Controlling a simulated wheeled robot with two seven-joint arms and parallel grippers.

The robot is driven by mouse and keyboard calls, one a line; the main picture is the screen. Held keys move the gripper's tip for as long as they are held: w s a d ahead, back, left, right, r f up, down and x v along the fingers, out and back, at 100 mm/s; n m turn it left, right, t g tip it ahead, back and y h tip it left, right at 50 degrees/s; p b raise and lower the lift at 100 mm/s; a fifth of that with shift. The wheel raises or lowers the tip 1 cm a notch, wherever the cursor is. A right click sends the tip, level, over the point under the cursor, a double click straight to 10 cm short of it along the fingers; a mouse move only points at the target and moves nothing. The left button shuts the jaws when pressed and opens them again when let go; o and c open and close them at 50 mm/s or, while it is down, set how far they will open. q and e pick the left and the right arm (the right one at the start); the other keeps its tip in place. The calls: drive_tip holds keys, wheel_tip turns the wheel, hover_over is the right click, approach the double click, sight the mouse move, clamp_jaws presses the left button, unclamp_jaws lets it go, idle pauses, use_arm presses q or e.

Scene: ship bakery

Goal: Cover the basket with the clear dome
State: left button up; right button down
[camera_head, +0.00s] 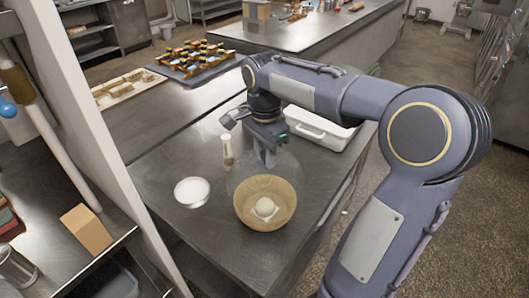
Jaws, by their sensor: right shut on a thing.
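The round tan basket (243,214) sits on the steel table with a pale round piece (265,207) in it. My right gripper (268,160) points down just behind the basket. It is shut on the clear dome (237,178), which shows only as a faint see-through outline. The dome's outline overlaps the basket's back rim in the picture; I cannot tell whether they touch. The dome's grasped top is hard to make out under the fingers. My left gripper is not in view.
A white bowl (191,192) stands left of the basket, and a small pale bottle (227,150) behind it. A tray of colourful items (194,60) is farther back. The table's front left is clear.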

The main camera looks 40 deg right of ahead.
drive_tip(key=shift+f+b, duration=2.25)
drive_tip(key=shift+f, duration=1.6)
drive_tip(key=shift+a+r, duration=0.1)
drive_tip(key=shift+a, duration=0.1)
drive_tip(key=shift+f, duration=0.25)
drive_tip(key=c, duration=0.6)
unclamp_jaws()
drive_tip(key=shift+r, duration=0.1)
drive_tip(key=shift+r+p, duration=3.45)
drive_tip(key=shift+p, duration=0.05)
